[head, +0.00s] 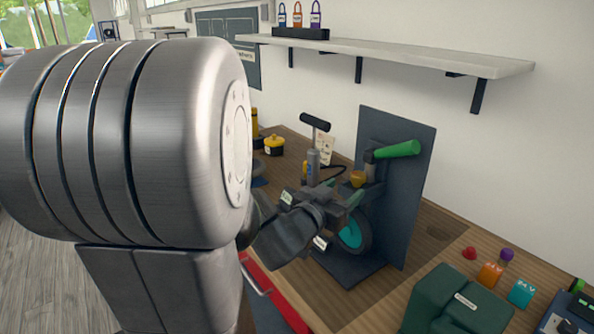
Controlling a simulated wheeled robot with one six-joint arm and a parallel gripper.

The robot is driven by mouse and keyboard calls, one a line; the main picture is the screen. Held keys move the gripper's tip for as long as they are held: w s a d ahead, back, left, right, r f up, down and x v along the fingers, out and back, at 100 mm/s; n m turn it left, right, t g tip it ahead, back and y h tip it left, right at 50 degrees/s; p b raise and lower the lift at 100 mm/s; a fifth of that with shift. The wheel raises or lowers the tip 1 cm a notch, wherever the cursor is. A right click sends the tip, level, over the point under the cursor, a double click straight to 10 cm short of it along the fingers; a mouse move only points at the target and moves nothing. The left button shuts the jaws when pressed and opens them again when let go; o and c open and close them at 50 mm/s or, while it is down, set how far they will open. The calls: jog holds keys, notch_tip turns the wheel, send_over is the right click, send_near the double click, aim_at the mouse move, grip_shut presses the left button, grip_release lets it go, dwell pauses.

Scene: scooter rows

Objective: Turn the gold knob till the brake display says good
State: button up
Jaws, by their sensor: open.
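The gold knob (357,179) is on the scooter front-end assembly, beside the dark upright board (408,190) and below the green handlebar grip (397,150). My gripper (338,207) is in front of the assembly, lower and left of the knob in the picture. The jaws are open, though my own wrist and arm partly hide them. I see nothing held in them. A small pale green panel (287,198) shows left of the gripper; I cannot read it or tell whether it is the brake display. A teal-hubbed wheel (353,235) sits below the knob.
A pump (313,160) with a black handle stands behind the assembly. A dark green box (458,303) and small coloured items, including an orange one (489,275), are at right on the wooden bench (448,237). A shelf (400,50) overhangs the back. My arm blocks the left.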

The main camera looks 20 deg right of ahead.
aim_at(354, 181)
jog(key=x, duration=0.6)
jog(key=c, duration=1)
